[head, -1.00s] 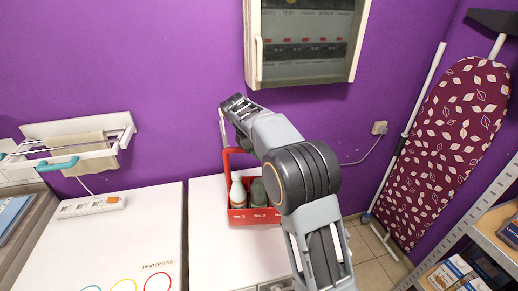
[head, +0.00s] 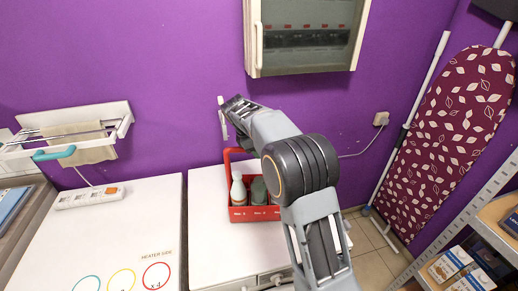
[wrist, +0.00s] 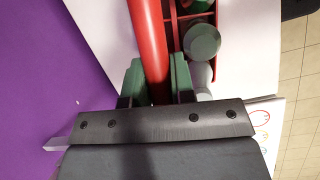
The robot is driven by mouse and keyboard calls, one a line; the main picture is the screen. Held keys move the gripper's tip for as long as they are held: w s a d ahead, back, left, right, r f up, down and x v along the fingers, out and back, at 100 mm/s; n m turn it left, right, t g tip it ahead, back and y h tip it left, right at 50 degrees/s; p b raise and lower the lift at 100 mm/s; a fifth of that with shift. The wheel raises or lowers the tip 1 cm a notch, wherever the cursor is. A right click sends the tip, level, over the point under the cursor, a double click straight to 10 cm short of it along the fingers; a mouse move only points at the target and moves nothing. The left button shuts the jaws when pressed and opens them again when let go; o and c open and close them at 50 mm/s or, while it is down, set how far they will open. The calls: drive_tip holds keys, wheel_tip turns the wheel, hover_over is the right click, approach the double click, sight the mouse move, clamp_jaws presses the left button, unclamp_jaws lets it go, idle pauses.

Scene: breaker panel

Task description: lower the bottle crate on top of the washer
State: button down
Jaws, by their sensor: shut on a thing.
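The red bottle crate (head: 240,214) holds bottles, a white one (head: 238,192) and a dark green one (head: 259,191) showing. It looks upright, over the white top of the washer (head: 215,258). I cannot tell whether its base touches the top. My gripper (head: 243,143) is above the crate, partly hidden by my arm. In the wrist view its green fingers (wrist: 155,82) are shut on the crate's red handle (wrist: 147,35). The crate's right end is hidden behind my arm in the head view.
A white appliance (head: 110,235) marked "heater side" stands left, with a power strip (head: 90,197) at its back. A breaker panel (head: 305,40) hangs above. An ironing board (head: 450,130) and a shelf (head: 470,235) are right. The washer top is clear in front of the crate.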

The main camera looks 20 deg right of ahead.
drive_tip(key=shift+f, duration=0.5)
idle(0.6)
drive_tip(key=c, duration=1.1)
unclamp_jaws()
drive_tip(key=shift+o, duration=1.1)
drive_tip(key=shift+f, duration=0.15)
drive_tip(key=v, duration=1.4)
